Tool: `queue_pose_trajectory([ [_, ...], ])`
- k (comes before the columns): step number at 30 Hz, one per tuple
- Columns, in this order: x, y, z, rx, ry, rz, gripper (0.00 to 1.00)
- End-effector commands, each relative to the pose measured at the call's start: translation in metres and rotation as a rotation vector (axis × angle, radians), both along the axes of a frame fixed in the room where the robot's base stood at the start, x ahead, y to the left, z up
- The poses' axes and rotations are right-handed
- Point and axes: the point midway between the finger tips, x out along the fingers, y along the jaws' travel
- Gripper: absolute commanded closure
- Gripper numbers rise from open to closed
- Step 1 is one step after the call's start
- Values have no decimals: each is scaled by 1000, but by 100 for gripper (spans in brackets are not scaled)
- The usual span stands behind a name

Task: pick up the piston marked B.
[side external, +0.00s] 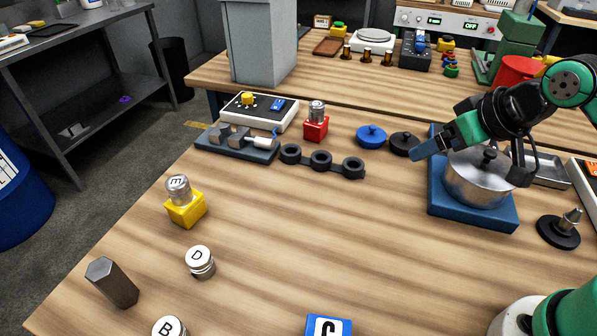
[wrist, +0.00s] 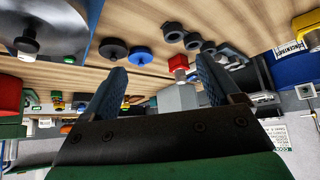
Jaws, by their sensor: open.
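The piston marked B (side external: 170,327) is a silver cylinder with a white lettered top at the bottom left of the side view, partly cut off by the frame's lower edge. A similar piston marked D (side external: 200,262) stands a little behind it. Another lettered piston (side external: 179,189) sits on a yellow block (side external: 186,210). My gripper (side external: 425,149) is far to the right, above the table near the metal pot. In the wrist view its two blue fingers (wrist: 160,88) are apart with nothing between them. Piston B is not visible to me in the wrist view.
A dark hexagonal bar (side external: 112,283) stands left of piston B. A blue block marked C (side external: 328,327) is to its right. A pot (side external: 480,180) on a blue base, a red block (side external: 316,130) and three black rings (side external: 321,161) lie farther back. The table's middle is clear.

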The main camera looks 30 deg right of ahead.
Motion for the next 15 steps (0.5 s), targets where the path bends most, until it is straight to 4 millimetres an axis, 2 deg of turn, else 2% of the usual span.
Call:
queue_pose_trajectory([
  [9, 1, 4, 49, 23, 3, -6, 16],
  [15, 21, 58, 50, 354, 86, -128, 16],
])
